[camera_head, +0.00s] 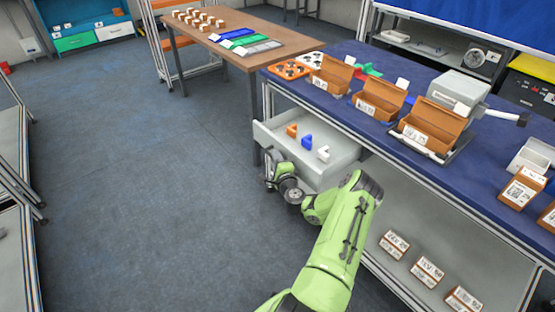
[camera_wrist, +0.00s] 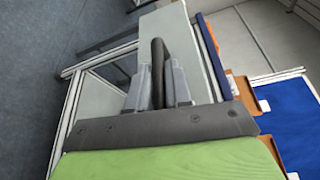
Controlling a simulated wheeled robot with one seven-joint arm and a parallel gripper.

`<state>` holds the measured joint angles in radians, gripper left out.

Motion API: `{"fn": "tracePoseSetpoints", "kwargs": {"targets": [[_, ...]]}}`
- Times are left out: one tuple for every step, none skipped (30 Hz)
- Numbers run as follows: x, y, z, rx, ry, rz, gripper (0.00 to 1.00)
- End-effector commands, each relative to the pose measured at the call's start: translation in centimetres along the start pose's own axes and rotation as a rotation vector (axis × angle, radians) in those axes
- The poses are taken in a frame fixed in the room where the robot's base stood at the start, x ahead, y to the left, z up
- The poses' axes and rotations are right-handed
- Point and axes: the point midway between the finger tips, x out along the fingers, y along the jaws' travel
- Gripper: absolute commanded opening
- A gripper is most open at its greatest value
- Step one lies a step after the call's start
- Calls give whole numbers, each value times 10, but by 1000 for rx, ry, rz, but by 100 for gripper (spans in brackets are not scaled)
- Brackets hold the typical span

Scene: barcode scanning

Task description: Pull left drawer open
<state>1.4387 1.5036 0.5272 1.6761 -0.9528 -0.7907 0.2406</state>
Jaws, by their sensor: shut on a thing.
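The white left drawer (camera_head: 340,164) sticks out open from under the blue-topped workbench (camera_head: 335,90). An orange, a blue and a white piece lie inside it. My gripper (camera_head: 270,160) is at the drawer's front, on its left side in the head view. In the wrist view my gripper (camera_wrist: 158,98) has its two fingers shut on the dark drawer handle (camera_wrist: 158,58). The drawer's pale front (camera_wrist: 170,32) shows behind the handle there. My own arm hides part of the drawer front in the head view.
Open brown boxes (camera_head: 378,98) and a grey device (camera_head: 460,90) stand on the workbench. Boxes with labels (camera_head: 428,270) sit on its lower shelf. A brown table (camera_head: 225,45) stands behind. The floor (camera_head: 140,180) left of the drawer is clear.

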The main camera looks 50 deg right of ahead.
Motion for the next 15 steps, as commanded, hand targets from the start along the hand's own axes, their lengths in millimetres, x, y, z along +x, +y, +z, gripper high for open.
{"fn": "tracePoseSetpoints", "kwargs": {"targets": [[-1, 1, -1, -1, 2, 3, 0], [-1, 1, 0, -1, 2, 3, 0], [-1, 1, 0, -1, 2, 3, 0], [-1, 1, 0, -1, 2, 3, 0], [-1, 1, 0, -1, 2, 3, 0], [-1, 1, 0, -1, 2, 3, 0], [-1, 1, 0, -1, 2, 3, 0], [-1, 1, 0, -1, 2, 3, 0], [-1, 1, -1, -1, 2, 3, 0], [-1, 1, -1, -1, 2, 3, 0], [-1, 1, -1, -1, 2, 3, 24], [-1, 1, -1, -1, 2, 3, 30], [-1, 1, -1, -1, 2, 2, 34], [-1, 1, 0, 0, 2, 2, 39], [0, 1, 0, 0, 1, 2, 40]]}}
